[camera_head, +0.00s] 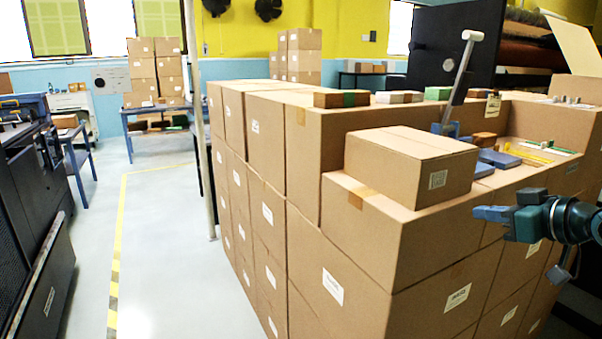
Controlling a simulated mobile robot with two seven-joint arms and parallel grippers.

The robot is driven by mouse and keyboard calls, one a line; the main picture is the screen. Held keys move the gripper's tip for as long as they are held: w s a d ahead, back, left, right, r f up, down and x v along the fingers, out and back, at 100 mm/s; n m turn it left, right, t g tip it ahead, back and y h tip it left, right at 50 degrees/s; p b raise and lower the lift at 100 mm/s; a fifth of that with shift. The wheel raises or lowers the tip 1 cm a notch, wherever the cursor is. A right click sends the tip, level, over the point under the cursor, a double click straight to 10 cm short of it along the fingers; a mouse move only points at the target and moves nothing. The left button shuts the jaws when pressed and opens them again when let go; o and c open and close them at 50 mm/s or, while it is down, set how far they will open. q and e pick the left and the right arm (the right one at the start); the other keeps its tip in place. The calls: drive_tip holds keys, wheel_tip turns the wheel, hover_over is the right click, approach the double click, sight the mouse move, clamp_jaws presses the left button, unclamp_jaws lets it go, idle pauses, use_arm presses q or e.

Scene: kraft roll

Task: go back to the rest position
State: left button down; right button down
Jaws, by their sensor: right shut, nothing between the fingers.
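My right gripper (486,213) comes in from the right edge on a dark teal arm. Its blue fingers are shut with nothing between them, and they point left. It shows in front of the stacked cardboard boxes (372,235), just right of a smaller closed box (410,165) on top of the stack. I cannot tell its exact distance from the boxes, but no contact shows. My left gripper is not in view.
Dark machines stand at the left (35,220) and back right (455,45). The pale floor (170,240) with a yellow line is clear between the left machine and the stack.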

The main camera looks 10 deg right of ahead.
drive_tip(key=s+a+f, duration=0.2)
drive_tip(key=a+f, duration=0.1)
drive_tip(key=f, duration=0.5)
drive_tip(key=s+a+f+g, duration=0.1)
drive_tip(key=s+a+f, duration=0.15)
drive_tip(key=f, duration=0.55)
drive_tip(key=s+a+f, duration=0.1)
drive_tip(key=a+f, duration=0.2)
drive_tip(key=f, duration=0.5)
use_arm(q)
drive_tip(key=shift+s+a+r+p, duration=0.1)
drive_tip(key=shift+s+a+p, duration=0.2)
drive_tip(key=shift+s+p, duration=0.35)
use_arm(e)
drive_tip(key=s+a+f+m+g+h, duration=0.1)
drive_tip(key=s+a+f, duration=1.1)
drive_tip(key=s+a, duration=0.4)
drive_tip(key=shift+s+f, duration=0.4)
drive_tip(key=shift+s, duration=0.4)
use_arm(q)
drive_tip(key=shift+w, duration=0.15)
